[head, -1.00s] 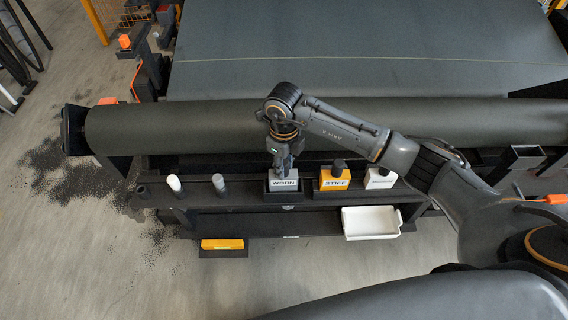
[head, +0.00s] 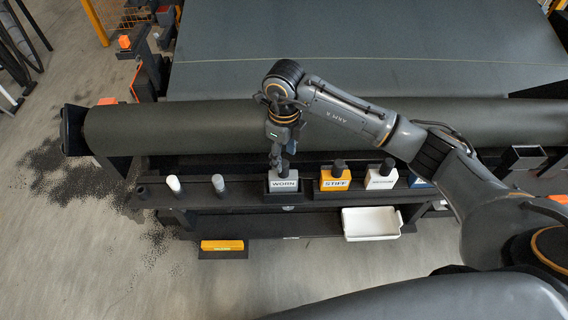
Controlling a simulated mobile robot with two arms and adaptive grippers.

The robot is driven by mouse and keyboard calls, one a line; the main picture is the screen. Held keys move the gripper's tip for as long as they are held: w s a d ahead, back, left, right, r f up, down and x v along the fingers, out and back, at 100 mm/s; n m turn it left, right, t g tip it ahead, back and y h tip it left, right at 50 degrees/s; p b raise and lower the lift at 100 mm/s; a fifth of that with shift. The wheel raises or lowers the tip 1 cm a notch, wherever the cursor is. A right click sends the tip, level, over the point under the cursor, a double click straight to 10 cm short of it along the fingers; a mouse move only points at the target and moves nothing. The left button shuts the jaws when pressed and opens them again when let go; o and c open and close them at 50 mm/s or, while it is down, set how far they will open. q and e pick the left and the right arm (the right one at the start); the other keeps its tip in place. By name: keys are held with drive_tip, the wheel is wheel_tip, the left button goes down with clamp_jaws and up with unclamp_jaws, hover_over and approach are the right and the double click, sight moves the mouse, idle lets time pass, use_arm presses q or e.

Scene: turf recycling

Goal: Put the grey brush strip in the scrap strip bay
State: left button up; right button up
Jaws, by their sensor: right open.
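A grey block with a white label reading WORN (head: 284,185) sits upright on the dark shelf in front of the roller; it is the only grey labelled piece I see, and I take it as the grey brush strip. A dark holder (head: 288,198) shows around its base. My right gripper (head: 280,163) is open, pointing down just above and behind the block's top, close to its knob. I cannot tell whether the fingers touch it. No marking names the scrap strip bay, so I cannot tell which place it is. My left gripper is out of view.
Pegs (head: 174,185) stand at the left. A white tray (head: 371,223) and a yellow block (head: 222,245) lie lower down. The roller (head: 200,130) runs behind.

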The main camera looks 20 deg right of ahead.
wheel_tip(320, 180, up, 7)
idle(0.3)
